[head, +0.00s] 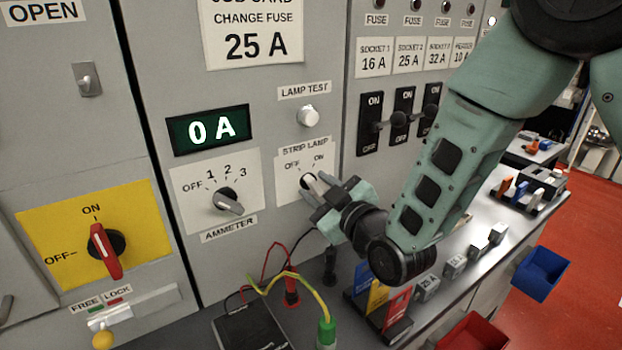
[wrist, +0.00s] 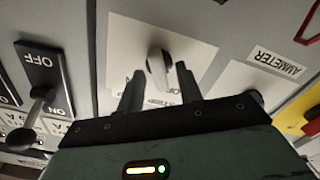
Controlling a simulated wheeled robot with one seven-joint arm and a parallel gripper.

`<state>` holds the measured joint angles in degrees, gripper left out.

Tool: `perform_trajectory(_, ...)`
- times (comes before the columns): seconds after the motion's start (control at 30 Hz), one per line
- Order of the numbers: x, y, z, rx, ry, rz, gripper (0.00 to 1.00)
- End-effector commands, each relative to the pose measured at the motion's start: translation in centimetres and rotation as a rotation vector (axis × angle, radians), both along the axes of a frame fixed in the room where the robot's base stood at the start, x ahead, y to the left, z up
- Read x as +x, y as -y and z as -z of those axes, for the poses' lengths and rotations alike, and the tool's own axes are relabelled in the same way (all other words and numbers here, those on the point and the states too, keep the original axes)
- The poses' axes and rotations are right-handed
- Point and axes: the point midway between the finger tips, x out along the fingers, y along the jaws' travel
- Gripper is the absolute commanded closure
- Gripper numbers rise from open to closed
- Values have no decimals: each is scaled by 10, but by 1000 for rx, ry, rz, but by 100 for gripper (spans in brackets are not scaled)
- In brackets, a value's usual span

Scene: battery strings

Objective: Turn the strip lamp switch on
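The strip lamp switch is a small rotary knob on a white plate (head: 283,178) marked OFF at left and ON at right. In the head view its knob (head: 307,181) is partly hidden by my gripper (head: 318,187). In the wrist view, turned about upside down, the knob (wrist: 158,66) stands out from the plate, and its handle seems to lean toward the OFF lettering. My gripper (wrist: 160,80) is open, with one finger on each side of the knob's end. Gaps show beside the knob, so it does not look gripped.
The ammeter knob (head: 228,201) is left of the strip lamp plate, and the lamp test button (head: 308,116) is above it. Black breaker levers (head: 399,118) stick out to the right. Red and yellow leads (head: 300,277) and a fuse rack (head: 383,300) are below.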

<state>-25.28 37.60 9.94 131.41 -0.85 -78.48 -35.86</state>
Motion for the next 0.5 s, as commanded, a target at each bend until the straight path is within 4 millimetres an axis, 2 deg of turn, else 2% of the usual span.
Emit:
perform_trajectory(0.27,-1,0,0,0,0,0,65)
perform_trajectory(0.3,-1,0,0,0,0,0,67)
perform_trajectory(0.4,-1,0,0,0,0,0,95)
perform_trajectory(0.43,-1,0,0,0,0,0,100)
perform_trajectory(0.5,-1,0,0,0,0,0,100)
